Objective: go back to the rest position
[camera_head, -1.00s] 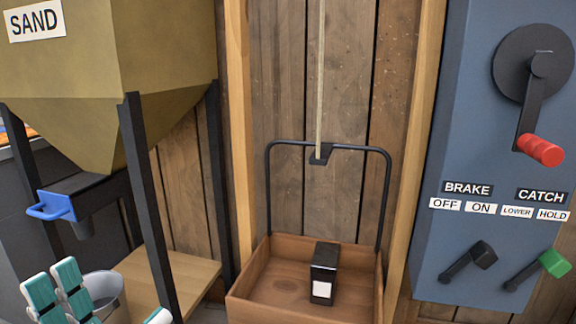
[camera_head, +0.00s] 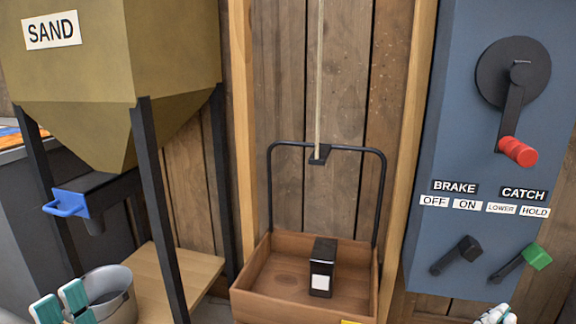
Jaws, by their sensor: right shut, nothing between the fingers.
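My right gripper (camera_head: 495,315) shows only as white tips at the bottom edge on the right, below the green-knobbed lever. It is shut and empty, apart from the levers. My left gripper (camera_head: 62,305) shows as white finger parts with teal pads in the bottom left corner. It overlaps the view of a grey bucket (camera_head: 125,300); whether it touches it I cannot tell. Most of both grippers and the arms are out of view.
The sand hopper (camera_head: 95,100) with a blue handle (camera_head: 65,205) stands at left. A wooden tray (camera_head: 300,303) holding a black block (camera_head: 321,265) hangs on a rope in the middle. A blue panel (camera_head: 440,130) with a red-handled crank (camera_head: 517,152) and two levers is at right.

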